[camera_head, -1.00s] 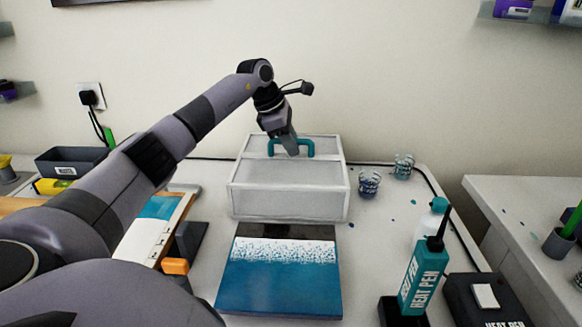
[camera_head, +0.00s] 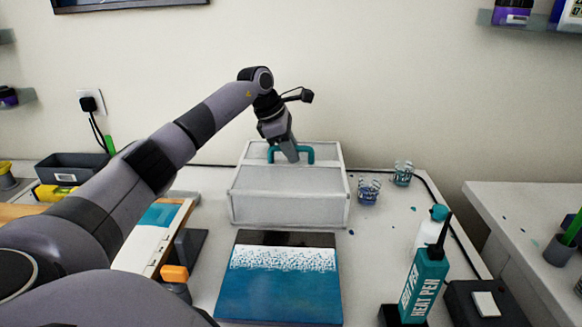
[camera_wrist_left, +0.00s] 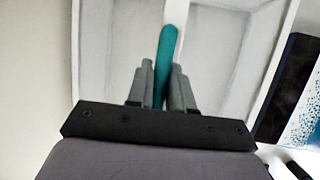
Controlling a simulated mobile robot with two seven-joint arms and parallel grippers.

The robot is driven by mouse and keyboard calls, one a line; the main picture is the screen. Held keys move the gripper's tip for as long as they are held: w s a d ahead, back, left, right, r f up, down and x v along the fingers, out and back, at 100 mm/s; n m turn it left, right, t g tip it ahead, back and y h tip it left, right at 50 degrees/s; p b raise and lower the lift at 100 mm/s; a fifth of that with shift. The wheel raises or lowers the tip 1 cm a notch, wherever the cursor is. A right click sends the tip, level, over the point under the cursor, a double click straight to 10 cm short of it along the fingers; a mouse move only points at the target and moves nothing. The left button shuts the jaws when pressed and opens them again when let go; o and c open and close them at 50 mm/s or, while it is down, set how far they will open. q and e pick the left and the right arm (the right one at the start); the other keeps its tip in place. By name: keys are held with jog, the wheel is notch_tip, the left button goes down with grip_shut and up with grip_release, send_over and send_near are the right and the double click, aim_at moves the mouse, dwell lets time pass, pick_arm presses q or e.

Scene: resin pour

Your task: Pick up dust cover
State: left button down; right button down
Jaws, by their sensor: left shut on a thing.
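The dust cover (camera_head: 287,195) is a white-framed, greyish translucent box with a teal handle (camera_head: 309,154) on top. It stands at the back middle of the table, behind the blue painted panel. My left gripper (camera_head: 292,157) reaches down onto the handle and is shut on it. In the left wrist view the two fingers (camera_wrist_left: 163,90) sit on either side of the teal handle (camera_wrist_left: 166,50), with the cover's top (camera_wrist_left: 215,55) beneath. I cannot tell whether the cover's base touches the table. My right gripper is not in view.
The blue and white panel (camera_head: 280,285) lies in front of the cover. Two cups, one nearer (camera_head: 368,190) and one farther (camera_head: 403,173), stand close at its right. A teal Heat Pen bottle (camera_head: 424,283) and white bottle (camera_head: 428,232) stand front right. A grey bin (camera_head: 72,165) is at left.

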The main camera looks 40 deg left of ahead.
pick_arm(q)
jog(key=shift+r, duration=0.1)
